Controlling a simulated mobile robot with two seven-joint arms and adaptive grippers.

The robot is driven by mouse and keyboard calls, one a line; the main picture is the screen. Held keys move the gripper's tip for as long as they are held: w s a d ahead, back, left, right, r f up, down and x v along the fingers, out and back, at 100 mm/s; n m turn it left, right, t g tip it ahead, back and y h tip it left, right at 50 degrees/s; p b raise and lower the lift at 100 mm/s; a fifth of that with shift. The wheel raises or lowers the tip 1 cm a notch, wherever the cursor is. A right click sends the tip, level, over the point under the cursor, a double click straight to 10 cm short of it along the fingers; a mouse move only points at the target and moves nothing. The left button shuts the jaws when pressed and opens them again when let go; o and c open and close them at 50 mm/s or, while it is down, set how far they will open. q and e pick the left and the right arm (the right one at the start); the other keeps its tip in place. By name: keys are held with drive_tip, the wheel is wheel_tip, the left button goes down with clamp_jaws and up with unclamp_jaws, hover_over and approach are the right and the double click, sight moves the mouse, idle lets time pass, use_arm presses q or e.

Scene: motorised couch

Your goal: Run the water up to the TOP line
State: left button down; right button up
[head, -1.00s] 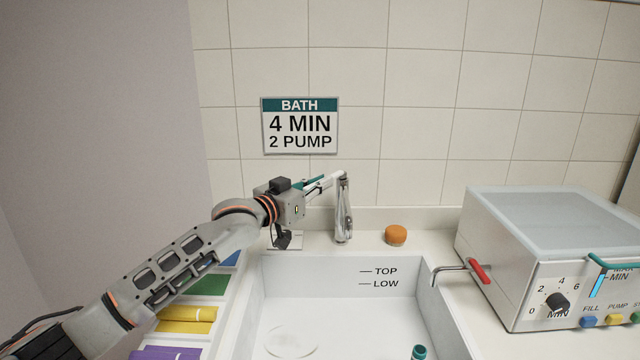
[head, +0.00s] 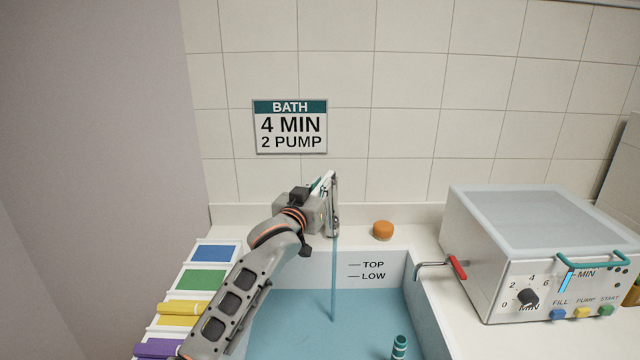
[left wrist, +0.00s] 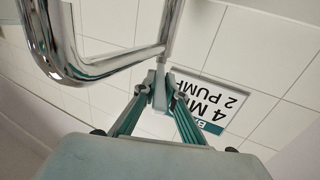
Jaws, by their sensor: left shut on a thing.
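The chrome tap (head: 335,215) stands at the back of the basin (head: 425,318), and a blue stream of water (head: 334,280) falls from it. Blue water (head: 360,318) covers the basin floor. Its edge on the back wall lies a little below the LOW line (head: 373,276), with the TOP line (head: 373,265) above that. My left gripper (head: 325,186) is up at the top of the tap. In the left wrist view its fingers (left wrist: 160,92) are shut on the tap's thin lever (left wrist: 163,62), beside the curved chrome pipe (left wrist: 85,68). My right gripper is not in view.
A grey box (head: 535,240) with a dial, buttons and teal handle stands at the right. A red-handled lever (head: 457,267) reaches over the basin's right edge. An orange round thing (head: 382,230) sits behind the basin. A teal cylinder (head: 400,347) stands in the water. Coloured trays (head: 200,279) line the left.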

use_arm(q)
drive_tip(key=shift+r, duration=0.2)
drive_tip(key=c, duration=2.2)
unclamp_jaws()
drive_tip(key=shift+o, duration=0.6)
drive_tip(key=shift+f, duration=0.1)
drive_tip(key=shift+s, duration=0.1)
drive_tip(key=v, duration=1.2)
